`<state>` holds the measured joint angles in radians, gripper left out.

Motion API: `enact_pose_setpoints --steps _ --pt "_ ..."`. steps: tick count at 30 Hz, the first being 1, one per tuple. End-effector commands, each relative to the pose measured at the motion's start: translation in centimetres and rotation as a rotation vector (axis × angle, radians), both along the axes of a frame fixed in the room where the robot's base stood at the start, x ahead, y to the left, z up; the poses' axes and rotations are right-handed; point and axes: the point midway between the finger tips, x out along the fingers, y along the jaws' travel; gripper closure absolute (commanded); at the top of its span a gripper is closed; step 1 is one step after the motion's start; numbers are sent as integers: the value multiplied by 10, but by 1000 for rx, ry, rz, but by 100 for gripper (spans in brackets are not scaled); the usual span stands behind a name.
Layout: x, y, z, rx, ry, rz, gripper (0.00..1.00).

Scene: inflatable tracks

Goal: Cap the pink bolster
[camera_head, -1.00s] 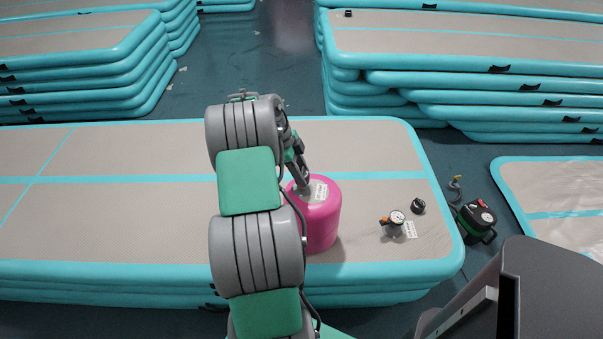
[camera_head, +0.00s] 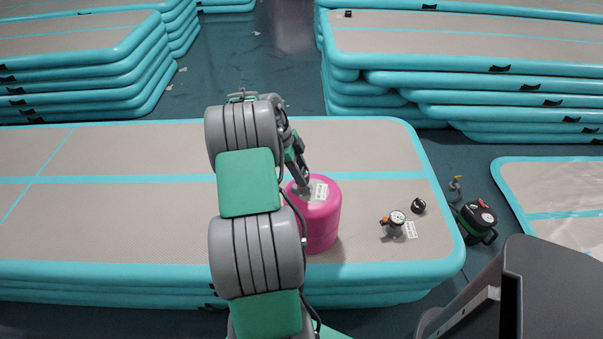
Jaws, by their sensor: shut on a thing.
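The pink bolster (camera_head: 319,224) stands upright on the grey top of the inflatable track stack (camera_head: 110,228), with a white label on its top. My gripper (camera_head: 303,191) points down at the left part of the bolster's top. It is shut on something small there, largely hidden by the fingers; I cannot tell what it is. A small black round cap-like piece (camera_head: 418,206) lies on the track to the right of the bolster. My arm hides the bolster's left edge.
A pressure gauge (camera_head: 395,222) with an orange part sits right of the bolster, beside a white label. A green and black pump (camera_head: 477,221) stands on the floor past the track's right edge. Other track stacks (camera_head: 455,85) stand behind. The track's left half is clear.

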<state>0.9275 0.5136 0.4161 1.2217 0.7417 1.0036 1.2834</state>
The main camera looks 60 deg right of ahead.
Motion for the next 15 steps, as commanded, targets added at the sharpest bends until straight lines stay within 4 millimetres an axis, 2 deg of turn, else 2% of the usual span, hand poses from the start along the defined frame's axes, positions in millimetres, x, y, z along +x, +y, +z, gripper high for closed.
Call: enact_pose_setpoints --steps 15 --pt "0 0 -9 0 0 -1 98"
